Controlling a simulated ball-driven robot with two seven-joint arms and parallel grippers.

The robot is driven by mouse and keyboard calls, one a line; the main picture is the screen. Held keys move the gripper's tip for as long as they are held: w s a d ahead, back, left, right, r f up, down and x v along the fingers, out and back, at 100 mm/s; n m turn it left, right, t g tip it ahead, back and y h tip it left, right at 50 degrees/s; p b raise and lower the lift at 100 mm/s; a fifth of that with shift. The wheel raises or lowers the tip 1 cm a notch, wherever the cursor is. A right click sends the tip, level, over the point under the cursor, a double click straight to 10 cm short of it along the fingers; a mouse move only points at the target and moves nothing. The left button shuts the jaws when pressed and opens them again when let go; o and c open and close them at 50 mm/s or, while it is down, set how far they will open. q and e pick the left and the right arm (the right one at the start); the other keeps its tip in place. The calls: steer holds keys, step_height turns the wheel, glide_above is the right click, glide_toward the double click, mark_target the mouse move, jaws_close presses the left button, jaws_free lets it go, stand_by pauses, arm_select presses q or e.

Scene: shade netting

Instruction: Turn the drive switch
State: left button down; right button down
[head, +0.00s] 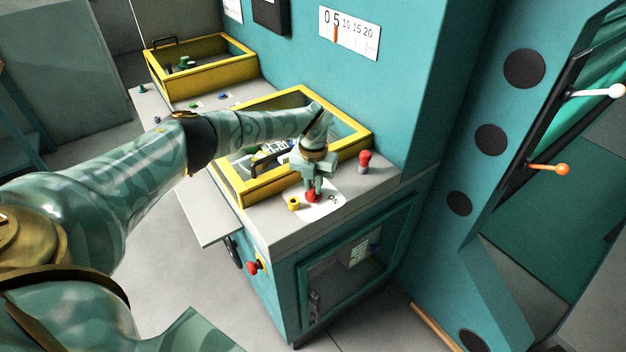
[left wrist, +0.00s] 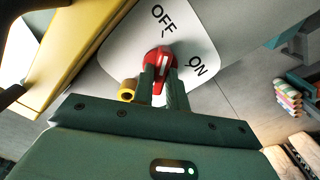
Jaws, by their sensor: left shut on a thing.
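The drive switch is a red knob (head: 313,198) on a white plate (head: 326,207) at the front corner of the grey console top. In the left wrist view the red knob (left wrist: 157,59) sits on the plate (left wrist: 122,52), which is marked OFF above the knob and ON to its right. My left gripper (head: 313,189) points down at the switch, and its fingers (left wrist: 160,82) are shut on the knob. The fingers hide part of the knob, and I cannot tell its exact setting. My right gripper is not in view.
A small yellow part (head: 293,204) is beside the plate, and a red-topped grey post (head: 364,161) stands to the right. A red button (head: 252,268) juts from the console front. A second yellow-framed box (head: 155,70) is farther back.

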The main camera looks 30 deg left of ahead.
mark_target(314, 187)
arm_select(q)
steer(key=shift+r+n+p, duration=0.15)
steer(key=shift+n+p, duration=0.15)
steer(key=shift+n, duration=0.4)
steer(key=shift+w+n, duration=0.1)
steer(key=shift+n, duration=0.2)
steer(key=c, duration=1.4)
jaws_free()
step_height(314, 187, up, 16)
steer(key=p, duration=0.1)
